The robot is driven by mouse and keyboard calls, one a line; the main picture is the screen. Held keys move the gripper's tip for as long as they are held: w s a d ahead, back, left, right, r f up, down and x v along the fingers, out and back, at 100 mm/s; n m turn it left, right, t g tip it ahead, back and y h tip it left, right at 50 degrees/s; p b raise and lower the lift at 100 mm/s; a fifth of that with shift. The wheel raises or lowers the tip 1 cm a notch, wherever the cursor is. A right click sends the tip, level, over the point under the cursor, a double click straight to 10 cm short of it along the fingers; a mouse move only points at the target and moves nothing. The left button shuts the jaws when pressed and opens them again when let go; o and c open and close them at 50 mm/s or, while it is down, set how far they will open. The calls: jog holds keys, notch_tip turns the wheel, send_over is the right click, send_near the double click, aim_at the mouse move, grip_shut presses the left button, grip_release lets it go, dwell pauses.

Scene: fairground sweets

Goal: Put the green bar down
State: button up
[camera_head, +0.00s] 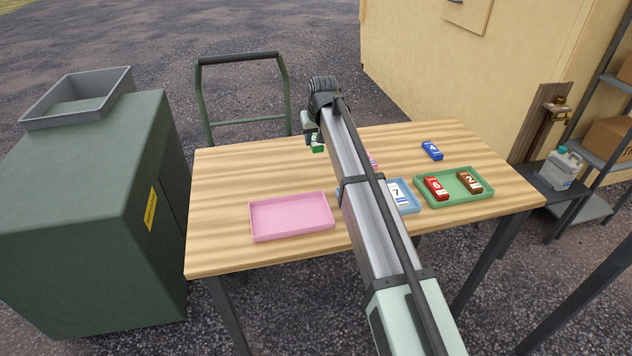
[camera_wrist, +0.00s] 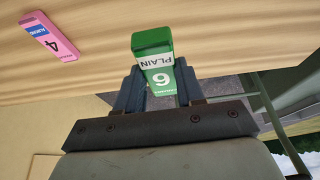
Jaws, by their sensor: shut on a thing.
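In the head view a small part of the green bar (camera_head: 318,145) shows below my gripper (camera_head: 313,138), over the far part of the wooden table (camera_head: 230,180). My arm and gripper hide the rest of it. I cannot tell whether the bar touches the table.
An empty pink tray (camera_head: 291,228) is at the front left. A blue tray (camera_head: 410,203) holds a white-labelled bar (camera_head: 397,194), partly behind my arm. A green tray (camera_head: 452,201) holds a red bar (camera_head: 436,189) and brown bar (camera_head: 469,181). A blue bar (camera_head: 432,151) and pink bar (camera_wrist: 49,37) lie on the table.

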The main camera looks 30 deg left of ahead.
jog(key=s+r, duration=0.1)
jog(key=s, duration=0.4)
send_over(312, 212)
jog(key=s+d, duration=0.1)
jog(key=f, duration=0.1)
jog(key=shift+f, duration=4.85)
jog(key=shift+f, duration=0.15)
jog(key=o, duration=1.1)
jog(key=shift+c, duration=0.2)
jog(key=v, duration=1.2)
jog(key=shift+a, duration=0.1)
